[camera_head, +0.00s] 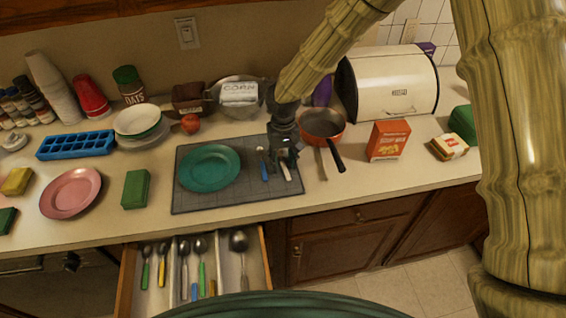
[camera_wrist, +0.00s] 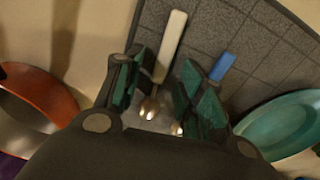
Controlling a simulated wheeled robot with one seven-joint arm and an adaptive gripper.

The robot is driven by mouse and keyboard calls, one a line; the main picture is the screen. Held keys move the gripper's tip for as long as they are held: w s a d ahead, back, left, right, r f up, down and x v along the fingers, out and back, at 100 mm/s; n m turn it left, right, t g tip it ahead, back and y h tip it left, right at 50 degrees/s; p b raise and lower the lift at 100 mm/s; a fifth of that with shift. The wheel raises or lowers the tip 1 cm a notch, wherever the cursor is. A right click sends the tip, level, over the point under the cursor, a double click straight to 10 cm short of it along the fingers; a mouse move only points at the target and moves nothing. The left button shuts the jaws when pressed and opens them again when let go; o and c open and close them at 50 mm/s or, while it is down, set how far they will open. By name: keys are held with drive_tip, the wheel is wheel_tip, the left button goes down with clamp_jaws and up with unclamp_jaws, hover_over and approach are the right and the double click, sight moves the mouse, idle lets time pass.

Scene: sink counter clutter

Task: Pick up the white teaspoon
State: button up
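The white teaspoon (camera_head: 286,172) lies on the dark grey mat (camera_head: 235,203), right of the teal plate (camera_head: 209,168). In the wrist view its white handle (camera_wrist: 171,45) points up and away, and its metal end shows between the fingers, nearer the left one. A blue-handled utensil (camera_head: 264,170) lies just left of it; its handle also shows beyond the right finger in the wrist view (camera_wrist: 221,66). My gripper (camera_wrist: 163,92) is open, pointing down over the metal ends of both utensils. Its fingers stand apart; I cannot tell whether they touch the teaspoon.
An orange pan (camera_head: 322,124) with a black handle stands close to the right of my gripper. A strainer (camera_head: 238,103) is behind. An orange-red box (camera_head: 388,140) stands further right. An open drawer (camera_head: 264,262) with several utensils juts out below the counter.

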drive_tip(key=shift+f, duration=0.1)
drive_tip(key=shift+c, duration=0.3)
clamp_jaws()
drive_tip(key=shift+w+r, duration=0.1)
drive_tip(key=shift+r, duration=0.1)
